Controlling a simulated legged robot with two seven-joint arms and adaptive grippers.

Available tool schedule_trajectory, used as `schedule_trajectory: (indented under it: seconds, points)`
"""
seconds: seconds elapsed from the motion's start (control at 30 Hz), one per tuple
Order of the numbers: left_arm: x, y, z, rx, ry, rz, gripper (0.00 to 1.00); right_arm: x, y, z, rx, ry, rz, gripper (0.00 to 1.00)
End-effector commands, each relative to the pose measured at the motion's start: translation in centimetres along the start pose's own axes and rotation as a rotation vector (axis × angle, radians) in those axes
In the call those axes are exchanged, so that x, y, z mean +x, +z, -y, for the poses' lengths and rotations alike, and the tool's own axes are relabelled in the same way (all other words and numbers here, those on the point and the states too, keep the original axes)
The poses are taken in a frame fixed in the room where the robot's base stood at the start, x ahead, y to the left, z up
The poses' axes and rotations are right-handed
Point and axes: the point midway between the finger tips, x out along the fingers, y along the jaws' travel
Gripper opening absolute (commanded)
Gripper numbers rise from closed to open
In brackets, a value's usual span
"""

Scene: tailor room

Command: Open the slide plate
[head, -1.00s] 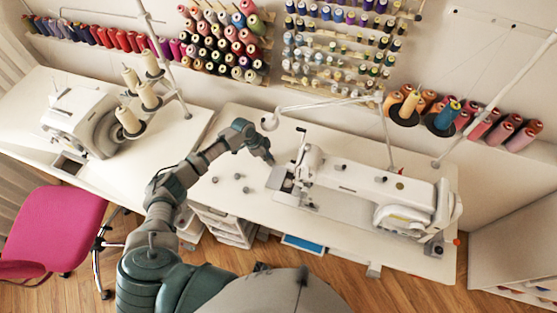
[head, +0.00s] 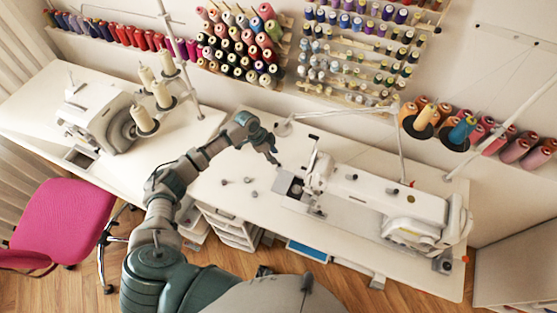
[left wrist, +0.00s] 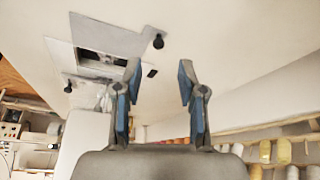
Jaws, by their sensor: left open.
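The white sewing machine (head: 375,193) stands on the right-hand table. At the left end of its bed, a pale grey slide plate (head: 281,182) lies beside a dark opening (head: 295,189). In the left wrist view the grey plate (left wrist: 108,36) lies flat by the dark rectangular opening (left wrist: 100,61), which is uncovered. My left gripper (head: 273,157) is just behind and left of the plate, apart from it. Its two blue-padded fingers (left wrist: 160,80) are spread with nothing between them. My right gripper does not show.
Several small dark pieces (head: 247,181) lie on the tabletop left of the machine. A thread stand (head: 403,145) rises behind the machine. A second sewing machine (head: 98,115) is on the left table (head: 190,128). A pink chair (head: 62,222) stands in front.

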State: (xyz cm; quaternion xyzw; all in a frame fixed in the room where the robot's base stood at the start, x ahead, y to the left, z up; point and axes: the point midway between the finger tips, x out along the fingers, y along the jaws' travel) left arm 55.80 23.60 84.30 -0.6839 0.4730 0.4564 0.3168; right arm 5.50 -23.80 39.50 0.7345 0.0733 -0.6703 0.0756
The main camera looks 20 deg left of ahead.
Motion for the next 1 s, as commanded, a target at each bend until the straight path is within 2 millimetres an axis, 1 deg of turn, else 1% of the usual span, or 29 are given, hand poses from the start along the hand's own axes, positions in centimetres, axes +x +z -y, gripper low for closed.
schedule_trajectory:
  seconds: [0.03,0.1,0.2,0.33,0.5,1.0]
  points:
    - [-1.3,0.0,0.1,0.002,-0.003,0.0,0.4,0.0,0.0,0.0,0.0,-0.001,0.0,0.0]
    - [-2.8,-0.1,0.1,0.0,-0.003,0.002,0.4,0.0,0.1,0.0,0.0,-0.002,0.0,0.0]
    - [-4.6,-0.2,0.1,0.001,-0.003,0.002,0.4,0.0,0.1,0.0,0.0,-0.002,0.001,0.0]
    - [-6.1,-0.5,0.0,0.001,-0.002,0.004,0.4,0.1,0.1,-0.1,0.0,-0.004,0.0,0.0]
    - [-6.7,-0.6,0.0,0.001,-0.001,0.005,0.4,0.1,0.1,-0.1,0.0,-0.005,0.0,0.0]
    - [-6.7,-0.3,0.1,0.0,0.0,0.003,0.4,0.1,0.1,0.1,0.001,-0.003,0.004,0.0]
